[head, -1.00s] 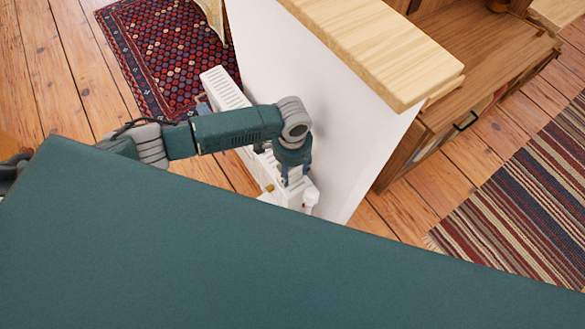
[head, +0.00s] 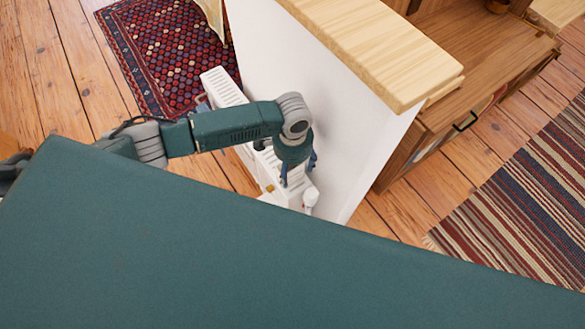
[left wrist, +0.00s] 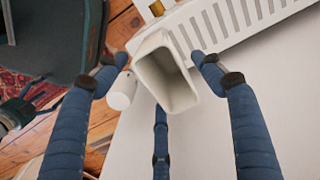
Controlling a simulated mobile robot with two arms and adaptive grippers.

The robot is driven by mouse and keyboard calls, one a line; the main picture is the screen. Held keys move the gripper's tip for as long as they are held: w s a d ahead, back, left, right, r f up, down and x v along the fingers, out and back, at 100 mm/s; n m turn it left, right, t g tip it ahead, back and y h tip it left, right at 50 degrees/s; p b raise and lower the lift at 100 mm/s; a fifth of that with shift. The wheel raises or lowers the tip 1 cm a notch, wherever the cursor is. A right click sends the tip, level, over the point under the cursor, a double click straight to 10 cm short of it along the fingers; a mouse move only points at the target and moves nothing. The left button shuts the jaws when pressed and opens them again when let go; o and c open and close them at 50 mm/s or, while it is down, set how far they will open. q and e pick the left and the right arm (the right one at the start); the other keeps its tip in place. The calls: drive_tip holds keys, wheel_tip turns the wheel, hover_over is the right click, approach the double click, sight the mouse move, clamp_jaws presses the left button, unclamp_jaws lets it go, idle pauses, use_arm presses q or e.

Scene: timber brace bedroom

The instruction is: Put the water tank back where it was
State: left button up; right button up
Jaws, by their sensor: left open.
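The water tank (left wrist: 180,88) is a white, hollow, open-topped box in the left wrist view. It sits right beside the slotted top of the white radiator (left wrist: 235,22), on the side of the white wall. I cannot tell whether it hangs from the radiator. My left gripper (left wrist: 160,82) is open, its blue fingers spread around the tank with visible gaps.
A white valve knob (head: 311,198) stands at the radiator's near end, close to my fingers. The white half-wall (head: 340,130) with its wooden top (head: 375,45) rises right beside the radiator. A patterned rug (head: 170,50) lies beyond on the plank floor.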

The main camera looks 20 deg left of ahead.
use_arm(q)
wheel_tip(320, 180, up, 10)
drive_tip(key=shift+r+p, duration=0.25)
drive_tip(key=shift+p, duration=0.05)
idle(0.4)
